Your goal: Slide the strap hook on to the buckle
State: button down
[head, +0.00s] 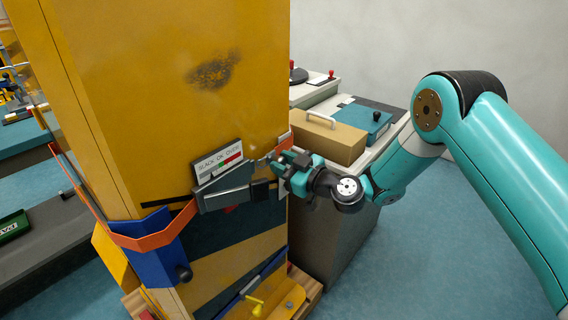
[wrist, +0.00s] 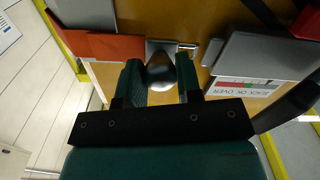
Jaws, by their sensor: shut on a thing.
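The strap hook (wrist: 165,62) is a grey metal piece at the end of an orange strap (wrist: 108,46) in the wrist view. My gripper (wrist: 160,75) is shut on the hook, with one dark green finger on either side of it. The buckle (head: 228,188) is a grey metal block on the front of the yellow cabinet in the head view, left of my gripper (head: 281,166). In the wrist view the buckle (wrist: 262,62) lies to the right of the hook, close to it.
A sign (head: 219,160) sits just above the buckle. The orange strap also runs around a blue bracket (head: 150,245) at the cabinet's left corner. A bench with a tan box (head: 330,140) stands behind my gripper. The floor (head: 430,250) at right is clear.

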aim_at(263, 164)
jog(key=shift+s+a+f+b, duration=0.15)
jog(key=shift+s+b, duration=0.05)
jog(key=shift+b, duration=0.1)
jog(key=shift+s+a+b, duration=0.7)
jog(key=shift+s+a, duration=0.05)
jog(key=shift+s, duration=0.3)
jog(key=shift+s+a+r, duration=0.2)
jog(key=shift+a, duration=0.1)
jog(key=c, duration=0.8)
grip_release()
jog(key=shift+d, duration=0.25)
jog(key=shift+d+f, duration=0.1)
jog(key=shift+d, duration=0.15)
jog(key=b+v, duration=1.5)
jog(key=v, duration=0.1)
jog(key=shift+s+d, duration=0.25)
jog(key=shift+s, duration=0.15)
